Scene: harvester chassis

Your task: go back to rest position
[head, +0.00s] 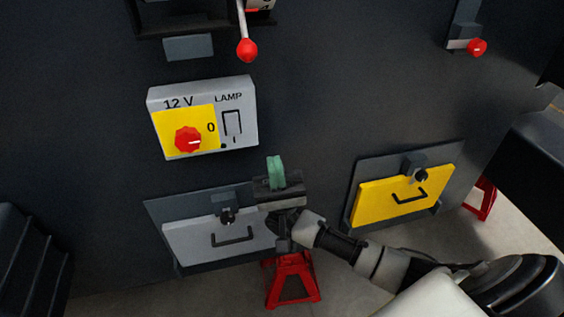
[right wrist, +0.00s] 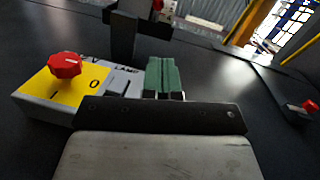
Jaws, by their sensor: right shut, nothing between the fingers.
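My right gripper (head: 276,172) is in front of the dark chassis wall in the head view, below and right of the switch box (head: 183,155). Its green fingers are together with nothing between them. In the right wrist view the green fingers (right wrist: 164,76) also show closed, beside the switch box (right wrist: 38,103). The box has a yellow plate, a red knob (head: 187,139) and a lamp switch (head: 232,123). My right arm comes in from the lower right. My left gripper is not in the head view.
A grey hatch (head: 200,242) lies behind and below my right gripper; a yellow hatch (head: 404,196) is to its right. A red-knobbed lever (head: 247,49) hangs above. Another red knob (head: 477,47) is at upper right. A red stand (head: 292,281) is on the floor below.

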